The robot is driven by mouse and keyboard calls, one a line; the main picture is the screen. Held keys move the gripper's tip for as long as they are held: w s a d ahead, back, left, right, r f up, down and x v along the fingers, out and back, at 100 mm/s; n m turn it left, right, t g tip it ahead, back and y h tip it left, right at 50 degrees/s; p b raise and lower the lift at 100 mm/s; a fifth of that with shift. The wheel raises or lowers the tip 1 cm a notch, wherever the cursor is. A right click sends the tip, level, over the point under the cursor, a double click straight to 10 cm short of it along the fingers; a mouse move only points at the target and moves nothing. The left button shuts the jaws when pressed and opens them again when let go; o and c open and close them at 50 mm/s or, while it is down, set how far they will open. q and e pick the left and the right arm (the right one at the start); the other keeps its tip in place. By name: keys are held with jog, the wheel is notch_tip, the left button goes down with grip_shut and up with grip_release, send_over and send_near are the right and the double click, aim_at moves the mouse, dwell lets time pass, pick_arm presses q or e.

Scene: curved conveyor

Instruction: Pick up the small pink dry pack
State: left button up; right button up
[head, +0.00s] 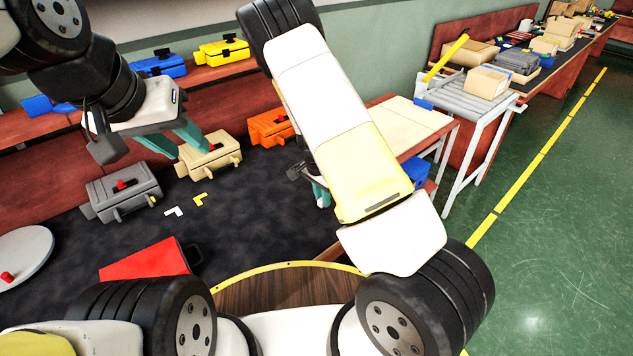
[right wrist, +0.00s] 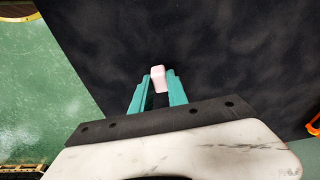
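The small pink dry pack (right wrist: 158,77) shows in the right wrist view, pale pink, between the fingertips of my right gripper (right wrist: 160,82). The teal fingers touch it on both sides, and its far end sticks out past the tips. Dark work surface lies behind it; its height above the surface is hard to tell. In the head view my right gripper (head: 320,193) is mostly hidden behind my right arm, and the pack cannot be seen there. My left gripper (head: 180,142) is open and empty above the table at the upper left.
A dark table (head: 240,215) carries a grey toolbox (head: 124,191), a tan toolbox (head: 209,157), an orange toolbox (head: 270,128) and a red box (head: 145,261). A round white disc (head: 22,262) lies at left. Small L-shaped pieces lie mid-table. Green floor is open at right.

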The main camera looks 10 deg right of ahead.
grip_shut()
